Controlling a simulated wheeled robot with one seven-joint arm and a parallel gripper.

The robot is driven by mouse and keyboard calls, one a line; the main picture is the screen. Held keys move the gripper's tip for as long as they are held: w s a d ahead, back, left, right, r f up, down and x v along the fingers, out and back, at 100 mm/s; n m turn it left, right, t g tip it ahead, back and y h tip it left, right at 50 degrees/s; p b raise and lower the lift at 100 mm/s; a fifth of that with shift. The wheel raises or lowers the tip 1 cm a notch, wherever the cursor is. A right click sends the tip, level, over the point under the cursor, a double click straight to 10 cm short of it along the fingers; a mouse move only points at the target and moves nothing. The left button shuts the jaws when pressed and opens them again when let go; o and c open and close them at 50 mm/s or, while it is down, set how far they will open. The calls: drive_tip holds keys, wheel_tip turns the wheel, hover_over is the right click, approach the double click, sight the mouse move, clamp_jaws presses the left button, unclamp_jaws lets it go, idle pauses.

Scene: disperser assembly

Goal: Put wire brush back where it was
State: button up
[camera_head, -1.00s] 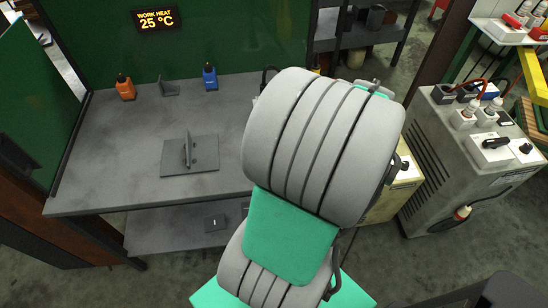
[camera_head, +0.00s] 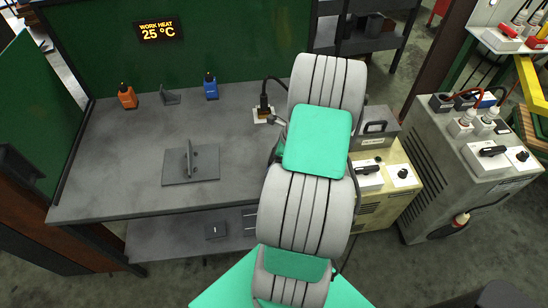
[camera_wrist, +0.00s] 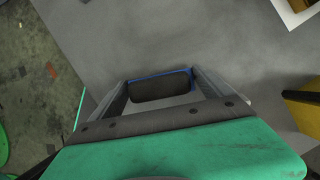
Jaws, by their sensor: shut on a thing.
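In the wrist view, my gripper (camera_wrist: 160,96) is shut on a dark block with a blue edge (camera_wrist: 160,88), seen nearly end-on; it appears to be the wire brush. Most of it is hidden below the gripper. The grey tabletop (camera_wrist: 190,35) lies beneath it; I cannot tell the gap. In the head view, my arm hides the gripper and the brush over the right part of the workbench (camera_head: 120,190).
A dark plate with an upright bracket (camera_head: 192,163) lies mid-bench. A black tool on a pale base (camera_head: 264,112) is at the back right. Welding machines (camera_head: 455,160) stand to the right. The bench's left side is clear.

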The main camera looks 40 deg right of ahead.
drive_tip(key=o, duration=1.2)
drive_tip(key=shift+c, duration=0.2)
drive_tip(key=b+v, duration=0.1)
drive_tip(key=v, duration=1.1)
drive_tip(key=w+a+r+n+g+h, duration=0.1)
drive_tip(key=w+a+r+n, duration=0.1)
drive_tip(key=a+r+n, duration=0.35)
drive_tip(key=w+a+r+n, duration=0.2)
drive_tip(key=w+a+n, duration=0.1)
drive_tip(key=a+n, duration=0.5)
drive_tip(key=s+a+r+n, duration=0.2)
drive_tip(key=s+a+n, duration=0.1)
drive_tip(key=a+n, duration=0.5)
drive_tip(key=s+a+r+n+t+h, duration=0.1)
drive_tip(key=s+a+r+n, duration=0.1)
drive_tip(key=a+n, duration=0.6)
drive_tip(key=shift+s+a+r+h, duration=0.3)
drive_tip(key=shift+s+a, duration=0.1)
drive_tip(key=shift+s, duration=0.2)
